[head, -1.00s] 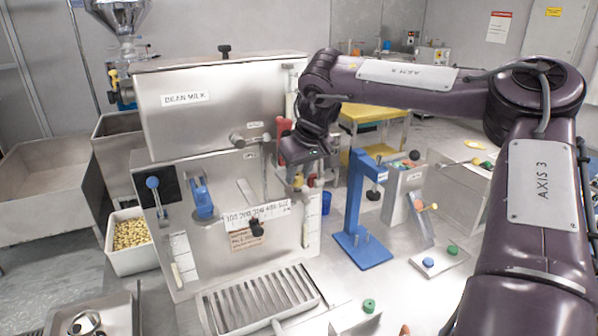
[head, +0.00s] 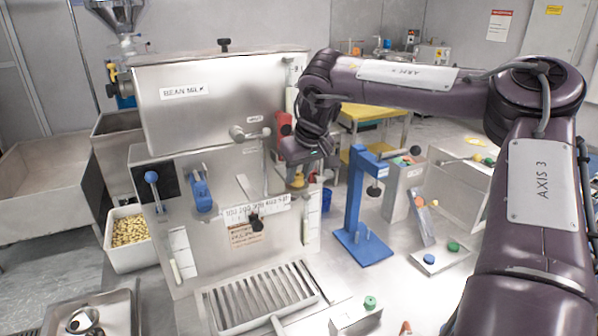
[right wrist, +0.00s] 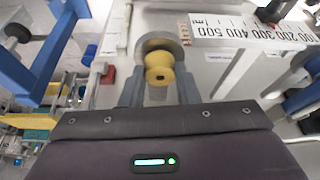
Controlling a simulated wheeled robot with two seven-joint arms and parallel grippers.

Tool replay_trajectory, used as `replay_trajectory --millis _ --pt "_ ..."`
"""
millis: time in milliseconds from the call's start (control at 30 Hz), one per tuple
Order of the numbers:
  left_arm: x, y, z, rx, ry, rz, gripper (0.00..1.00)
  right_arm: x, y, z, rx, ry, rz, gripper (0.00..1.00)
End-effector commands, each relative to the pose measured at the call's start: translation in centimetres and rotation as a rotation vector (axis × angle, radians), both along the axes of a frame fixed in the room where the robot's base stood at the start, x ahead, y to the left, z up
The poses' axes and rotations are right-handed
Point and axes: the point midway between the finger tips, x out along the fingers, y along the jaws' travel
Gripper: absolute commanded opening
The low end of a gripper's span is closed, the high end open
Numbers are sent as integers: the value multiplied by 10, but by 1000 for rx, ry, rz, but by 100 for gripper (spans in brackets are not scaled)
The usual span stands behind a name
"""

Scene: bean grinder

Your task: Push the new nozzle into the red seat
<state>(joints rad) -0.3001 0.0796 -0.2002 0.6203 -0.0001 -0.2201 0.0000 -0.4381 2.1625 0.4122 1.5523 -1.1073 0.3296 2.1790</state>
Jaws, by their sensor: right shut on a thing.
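My right gripper (head: 297,180) is at the right end of the bean milk machine's front. In the right wrist view its two grey fingers (right wrist: 159,88) stand on either side of a yellow nozzle (right wrist: 158,72), shut on it. The nozzle has a small dark hole facing the camera. A round grey metal ring (right wrist: 163,43) lies directly behind the nozzle; I cannot tell how deep the nozzle sits in it. No red seat shows clearly around the nozzle. A red part (head: 283,124) shows beside the machine, behind my gripper. My left gripper is out of view.
The steel machine (head: 225,100) stands left of my gripper, with a slatted tray (head: 262,298) in front. A blue stand (head: 354,200) is close on the right. A blue cup (head: 326,199) sits behind. A grey box with a green knob (head: 369,302) is near the front.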

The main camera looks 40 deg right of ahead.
Motion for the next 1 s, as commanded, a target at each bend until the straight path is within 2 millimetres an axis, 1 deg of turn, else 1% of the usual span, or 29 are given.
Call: replay_trajectory --millis 67,867,900,1000 --pt "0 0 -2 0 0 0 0 0 0 -2 0 0 0 6" --pt "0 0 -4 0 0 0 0 0 0 -2 0 -1 0 6" --pt "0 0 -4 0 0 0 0 0 0 -2 0 -1 0 30" --pt "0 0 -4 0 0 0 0 0 0 -2 0 -1 0 43"
